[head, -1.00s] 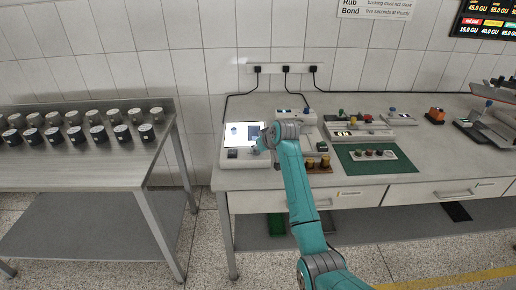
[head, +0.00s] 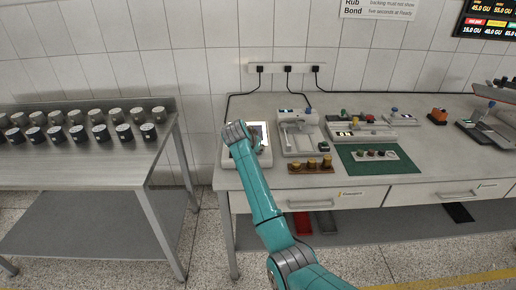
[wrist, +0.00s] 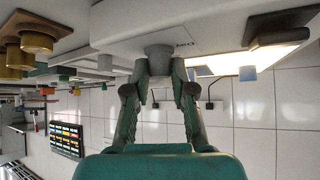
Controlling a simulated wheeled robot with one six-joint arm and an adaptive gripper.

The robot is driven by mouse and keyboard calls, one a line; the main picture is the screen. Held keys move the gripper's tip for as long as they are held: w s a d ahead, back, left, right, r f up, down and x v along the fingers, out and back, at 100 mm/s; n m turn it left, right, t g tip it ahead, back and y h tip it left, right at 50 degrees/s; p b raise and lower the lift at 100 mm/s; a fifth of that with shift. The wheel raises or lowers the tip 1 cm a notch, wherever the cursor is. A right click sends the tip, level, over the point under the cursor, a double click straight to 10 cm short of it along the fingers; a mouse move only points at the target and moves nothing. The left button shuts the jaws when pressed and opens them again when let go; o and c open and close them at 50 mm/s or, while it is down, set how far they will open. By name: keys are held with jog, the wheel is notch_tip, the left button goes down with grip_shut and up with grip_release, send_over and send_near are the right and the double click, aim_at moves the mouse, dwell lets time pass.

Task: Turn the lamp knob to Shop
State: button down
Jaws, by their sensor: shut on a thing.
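The lamp box (head: 266,160) is a pale unit with a glowing panel at the left end of the bench, partly hidden behind my arm in the head view. In the wrist view, its front face carries a grey round knob (wrist: 158,58). My gripper (wrist: 160,72) is shut on this knob, with one finger on each side. The knob's pointer cannot be made out. In the head view my gripper (head: 256,146) is small and partly hidden by the wrist.
A wooden rack with brass-topped stamps (head: 311,165) stands right of the lamp box. A grey device (head: 298,138) is behind it. A green mat (head: 375,160) lies farther right. A side table (head: 80,165) with several dark-faced cups stands left, across a gap.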

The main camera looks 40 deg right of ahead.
jog(key=shift+w+a+m+g+h, duration=0.15)
jog(key=shift+m+g+h, duration=0.35)
jog(key=shift+m+g, duration=1.15)
jog(key=shift+m, duration=0.45)
jog(key=c, duration=1)
grip_release()
jog(key=shift+f, duration=0.1)
jog(key=v, duration=1.2)
jog(key=shift+a, duration=0.1)
